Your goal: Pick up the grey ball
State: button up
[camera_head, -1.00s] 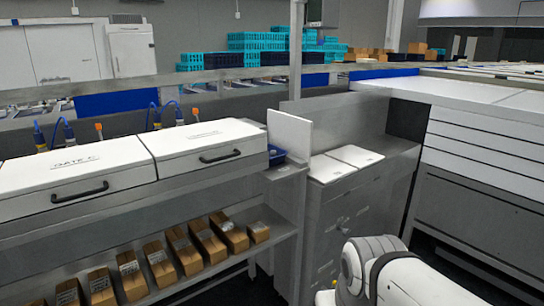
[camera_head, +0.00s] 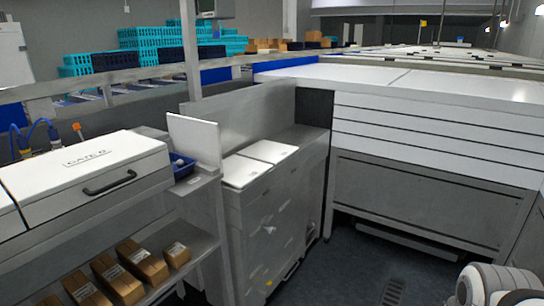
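I cannot make out a grey ball for certain. A small pale rounded thing (camera_head: 179,162) shows in the blue tray (camera_head: 185,173) at the end of the left counter, too small to identify. Part of my white and grey arm shows in the bottom right corner. My gripper is out of view.
A white lidded box (camera_head: 85,165) with a black handle stands on the left counter, with cardboard boxes (camera_head: 140,262) on the shelf below. A grey cabinet (camera_head: 270,215) with white top panels stands mid-view. Dark floor (camera_head: 360,265) is open before the large white-and-grey machine (camera_head: 430,190).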

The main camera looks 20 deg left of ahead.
aim_at(179, 164)
jog(key=z, duration=0.15)
jog(key=i, duration=1.3)
jog(key=u, duration=2.5)
jog(key=i, duration=1.45)
